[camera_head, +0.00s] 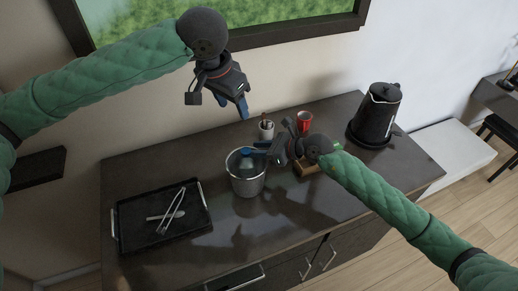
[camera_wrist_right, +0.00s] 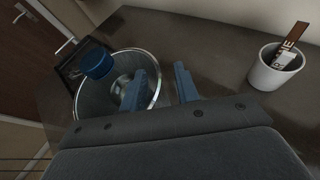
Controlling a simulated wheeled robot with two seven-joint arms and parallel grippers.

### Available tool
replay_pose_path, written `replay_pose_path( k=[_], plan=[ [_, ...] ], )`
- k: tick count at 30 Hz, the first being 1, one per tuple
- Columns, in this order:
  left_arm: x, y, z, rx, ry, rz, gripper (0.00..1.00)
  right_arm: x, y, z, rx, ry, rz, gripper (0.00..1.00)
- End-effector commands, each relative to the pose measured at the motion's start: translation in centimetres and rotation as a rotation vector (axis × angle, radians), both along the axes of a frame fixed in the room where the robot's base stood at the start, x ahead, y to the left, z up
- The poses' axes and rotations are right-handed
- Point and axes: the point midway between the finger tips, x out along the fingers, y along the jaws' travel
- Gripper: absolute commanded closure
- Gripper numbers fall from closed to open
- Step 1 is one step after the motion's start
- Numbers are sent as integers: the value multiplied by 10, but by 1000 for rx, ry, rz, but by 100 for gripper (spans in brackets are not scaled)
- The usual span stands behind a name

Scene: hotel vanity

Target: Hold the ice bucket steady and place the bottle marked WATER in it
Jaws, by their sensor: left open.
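The metal ice bucket (camera_head: 247,187) stands upright on the dark counter; its rim also shows in the right wrist view (camera_wrist_right: 88,108). A clear bottle with a blue cap (camera_wrist_right: 97,62) is inside the bucket; its label is not readable. My right gripper (camera_wrist_right: 164,85) is at the bucket's right rim, fingers apart, one over the bucket opening and one outside; I cannot tell whether they touch the rim. It also shows in the head view (camera_head: 258,153). My left gripper (camera_head: 243,108) is open and empty, raised above and behind the bucket.
A black tray (camera_head: 128,232) with tongs (camera_head: 166,215) lies to the left. A white cup with sticks (camera_head: 266,131), a red cup (camera_head: 304,119), and a black kettle (camera_head: 376,115) stand to the right. The counter's front (camera_head: 235,245) is clear.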

Motion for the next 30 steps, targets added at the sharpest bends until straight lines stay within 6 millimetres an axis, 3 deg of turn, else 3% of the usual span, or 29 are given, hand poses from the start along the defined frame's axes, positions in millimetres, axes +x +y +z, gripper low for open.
replay_pose_path(
  k=[8, 21, 30],
  plan=[
    [0, 0, 1, 0, 0, 0, 46, -4, -12, 6, -1, -1, -1, 69],
    [0, 0, 1, 0, 0, 0, 46, -32, -72, 32, -2, 1, -1, 69],
    [0, 0, 1, 0, 0, 0, 46, -43, -98, 43, -1, 1, 0, 69]
  ],
)
